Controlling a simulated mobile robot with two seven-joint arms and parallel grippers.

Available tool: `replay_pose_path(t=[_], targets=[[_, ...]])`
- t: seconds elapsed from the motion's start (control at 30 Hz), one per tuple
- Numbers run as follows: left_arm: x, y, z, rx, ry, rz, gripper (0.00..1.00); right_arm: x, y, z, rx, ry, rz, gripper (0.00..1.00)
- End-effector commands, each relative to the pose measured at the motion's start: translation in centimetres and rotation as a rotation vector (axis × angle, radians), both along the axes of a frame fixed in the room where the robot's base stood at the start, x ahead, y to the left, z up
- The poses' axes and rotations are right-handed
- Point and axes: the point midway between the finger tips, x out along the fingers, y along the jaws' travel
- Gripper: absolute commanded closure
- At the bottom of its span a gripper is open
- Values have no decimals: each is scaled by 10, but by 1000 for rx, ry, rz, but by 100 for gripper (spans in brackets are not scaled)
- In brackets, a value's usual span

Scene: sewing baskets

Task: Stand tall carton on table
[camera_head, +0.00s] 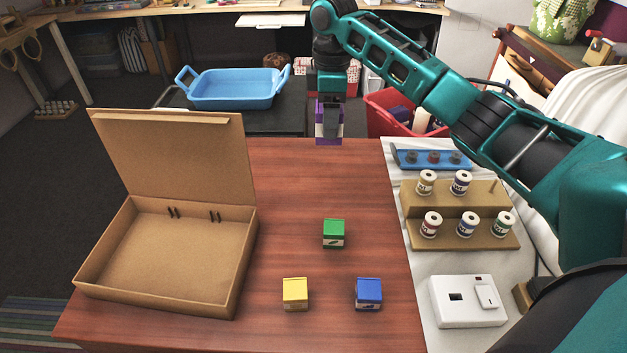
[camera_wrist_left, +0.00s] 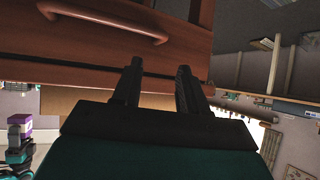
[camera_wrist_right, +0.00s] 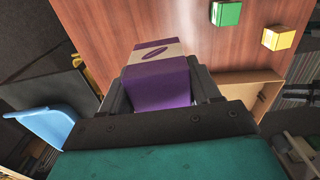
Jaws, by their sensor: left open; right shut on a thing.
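The tall carton (camera_head: 320,124) is purple with a pale band, held upright by my right gripper (camera_head: 331,112) at the far edge of the table (camera_head: 300,185). The right wrist view shows the carton (camera_wrist_right: 160,85) between the fingers of the right gripper. I cannot tell whether its bottom touches the table. My left gripper (camera_wrist_left: 155,90) is open and empty, below the table top near a drawer handle. In the left wrist view the carton (camera_wrist_left: 19,130) shows small at the left edge. The left arm is out of the head view.
An open cardboard box (camera_head: 160,255) stands on the left of the table. Green (camera_head: 333,233), yellow (camera_head: 295,294) and blue (camera_head: 368,294) small boxes stand in front. A blue tub (camera_head: 233,90) is behind. A spool rack (camera_head: 455,215) stands at right. The table's middle is clear.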

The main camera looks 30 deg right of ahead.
Motion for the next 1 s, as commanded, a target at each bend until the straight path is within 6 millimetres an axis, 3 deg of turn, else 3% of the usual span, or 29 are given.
replay_pose_path(t=[0.03, 0.2, 0.4, 0.63, 0.9, 1.0], targets=[[-1, 0, -5, -1, 3, 0, 57, -1, 0, -18, -1, 5, 0, 74], [-3, -2, -12, -3, 16, -4, 57, -1, 0, -64, -1, 4, 0, 74], [-1, -8, -13, -13, 11, -11, 57, 0, 0, -107, -1, 2, -1, 74], [9, -10, -4, -18, -11, -13, 57, 0, 0, -125, -1, 0, 0, 74], [8, -10, -13, -18, -2, -14, 57, 0, 0, -162, -1, 2, 0, 74], [8, -10, -12, -18, -2, -15, 57, 0, 0, -165, -1, -2, 0, 74]])
